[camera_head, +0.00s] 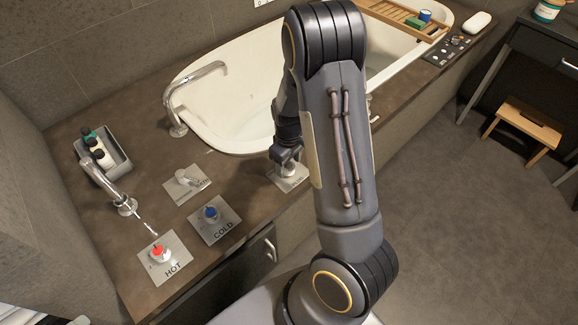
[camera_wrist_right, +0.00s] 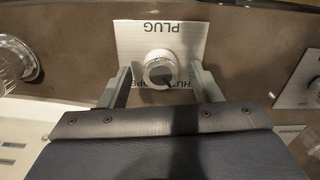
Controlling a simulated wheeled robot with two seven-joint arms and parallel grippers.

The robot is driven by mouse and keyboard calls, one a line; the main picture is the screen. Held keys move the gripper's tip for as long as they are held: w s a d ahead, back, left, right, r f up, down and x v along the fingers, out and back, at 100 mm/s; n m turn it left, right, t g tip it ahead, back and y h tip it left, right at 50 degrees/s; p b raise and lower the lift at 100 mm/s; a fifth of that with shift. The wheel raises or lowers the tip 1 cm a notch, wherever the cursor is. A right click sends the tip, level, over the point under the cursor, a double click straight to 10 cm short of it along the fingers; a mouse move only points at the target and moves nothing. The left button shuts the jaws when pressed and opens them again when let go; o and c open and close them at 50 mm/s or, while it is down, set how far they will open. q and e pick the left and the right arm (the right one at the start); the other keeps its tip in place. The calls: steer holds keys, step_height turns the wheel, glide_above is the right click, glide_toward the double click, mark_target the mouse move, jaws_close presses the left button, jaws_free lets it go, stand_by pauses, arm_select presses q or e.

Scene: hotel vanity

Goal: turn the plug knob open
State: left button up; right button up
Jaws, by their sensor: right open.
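The plug knob (camera_wrist_right: 158,66) is a round metallic knob on a pale plate (camera_wrist_right: 130,35) marked PLUG, upside down in the right wrist view. A second line of lettering on the plate is partly covered by the knob and my fingers. My right gripper (camera_wrist_right: 161,84) is open, with one finger on each side of the knob and gaps visible between them. In the head view my right gripper (camera_head: 288,155) points down over the plug plate (camera_head: 296,181) at the tub's near edge and hides most of the knob. My left gripper is not in view.
The HOT plate (camera_head: 178,270) with its red knob and the COLD plate (camera_head: 228,230) with its blue knob lie left of my right arm. Another plate (camera_head: 197,193) with a pale knob is behind them. The bathtub (camera_head: 225,125) and its curved faucet (camera_head: 190,82) stand beyond.

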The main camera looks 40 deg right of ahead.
steer(key=shift+f, duration=0.65)
steer(key=c, duration=1)
